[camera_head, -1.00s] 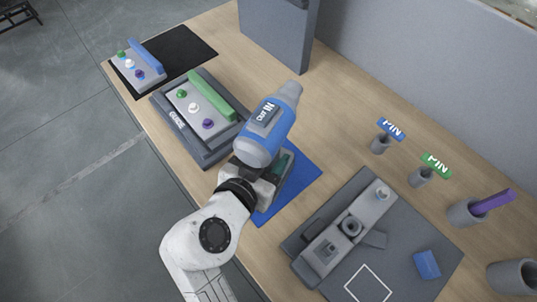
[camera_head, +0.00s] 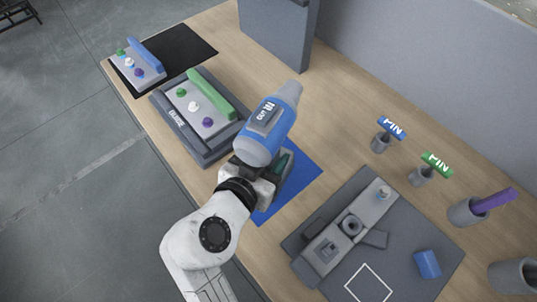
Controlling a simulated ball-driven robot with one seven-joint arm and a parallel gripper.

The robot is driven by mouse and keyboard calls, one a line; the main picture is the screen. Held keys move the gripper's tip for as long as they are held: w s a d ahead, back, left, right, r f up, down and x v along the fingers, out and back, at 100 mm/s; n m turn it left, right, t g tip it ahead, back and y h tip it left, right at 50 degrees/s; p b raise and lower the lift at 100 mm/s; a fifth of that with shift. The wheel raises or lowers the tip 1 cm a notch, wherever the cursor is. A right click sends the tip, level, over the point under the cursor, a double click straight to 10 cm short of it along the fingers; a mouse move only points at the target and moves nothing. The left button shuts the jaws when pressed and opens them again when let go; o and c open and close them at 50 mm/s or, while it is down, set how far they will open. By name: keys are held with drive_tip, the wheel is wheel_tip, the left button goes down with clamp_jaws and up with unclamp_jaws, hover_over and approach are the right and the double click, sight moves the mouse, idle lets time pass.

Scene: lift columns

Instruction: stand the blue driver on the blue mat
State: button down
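The blue driver (camera_head: 262,138) has a blue body, a grey nose pointing up and right, and a dark label. I cannot tell whether the base touches the mat.
A grey guide tray (camera_head: 195,115) with a green-handled plate stands left of the driver. Beyond it, a blue-handled plate (camera_head: 137,67) lies on a black mat (camera_head: 180,55). A grey fixture board (camera_head: 410,235) and several pin cups (camera_head: 380,143) stand right. A grey upright block (camera_head: 280,35) stands behind.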

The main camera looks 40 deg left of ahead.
idle(0.4)
drive_tip(key=c, duration=0.8)
unclamp_jaws()
drive_tip(key=shift+f, duration=0.1)
drive_tip(key=o, duration=0.4)
drive_tip(key=shift+c, duration=0.2)
drive_tip(key=shift+f, duration=0.2)
drive_tip(key=b+v, duration=0.1)
drive_tip(key=v, duration=1)
